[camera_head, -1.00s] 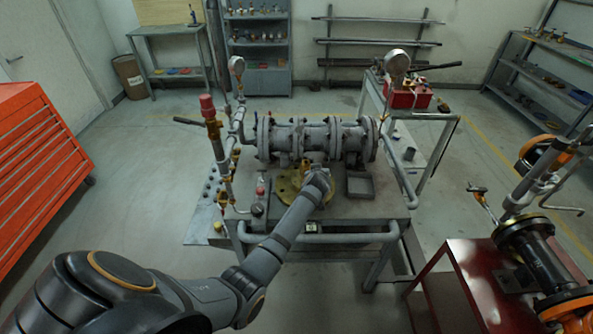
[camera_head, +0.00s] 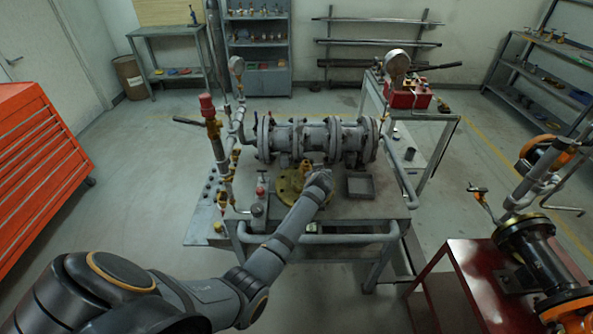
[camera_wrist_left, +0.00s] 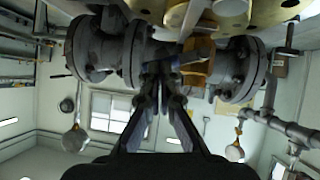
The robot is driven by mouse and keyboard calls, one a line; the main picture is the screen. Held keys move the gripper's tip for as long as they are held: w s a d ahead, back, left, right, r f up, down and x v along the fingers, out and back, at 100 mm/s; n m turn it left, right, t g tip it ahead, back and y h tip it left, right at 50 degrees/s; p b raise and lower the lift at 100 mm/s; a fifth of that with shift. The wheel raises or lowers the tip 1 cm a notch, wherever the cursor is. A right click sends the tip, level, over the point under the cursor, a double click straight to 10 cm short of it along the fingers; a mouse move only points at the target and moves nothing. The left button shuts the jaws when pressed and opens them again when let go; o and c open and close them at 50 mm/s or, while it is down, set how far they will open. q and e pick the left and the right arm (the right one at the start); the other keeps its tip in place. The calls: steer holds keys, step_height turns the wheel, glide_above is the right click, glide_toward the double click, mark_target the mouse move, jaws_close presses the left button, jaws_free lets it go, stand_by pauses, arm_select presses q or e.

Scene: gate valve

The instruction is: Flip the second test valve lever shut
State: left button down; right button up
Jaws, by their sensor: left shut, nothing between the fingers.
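My left arm reaches over the steel test bench in the head view. Its gripper (camera_head: 320,178) is low in front of the grey flanged pipe assembly (camera_head: 318,140), just right of a brass fitting (camera_head: 305,170) on a yellow round flange (camera_head: 287,186). In the wrist view the fingers (camera_wrist_left: 160,78) are shut and empty. Their tips are close to a brass valve body (camera_wrist_left: 199,60) with a short bluish bar beside it; I cannot tell whether they touch. Which lever is the second test valve's, and its angle, is unclear. My right gripper is not in view.
A red-capped riser (camera_head: 208,105) with brass valves stands at the bench's left. A small grey tray (camera_head: 360,186) lies right of my gripper. A front rail (camera_head: 345,238) runs along the bench. A red table (camera_head: 480,275) with a black and orange valve is at the right.

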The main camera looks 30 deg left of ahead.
arm_select(q)
steer(key=shift+r, duration=0.1)
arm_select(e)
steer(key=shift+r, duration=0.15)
arm_select(q)
steer(key=shift+r+p, duration=0.7)
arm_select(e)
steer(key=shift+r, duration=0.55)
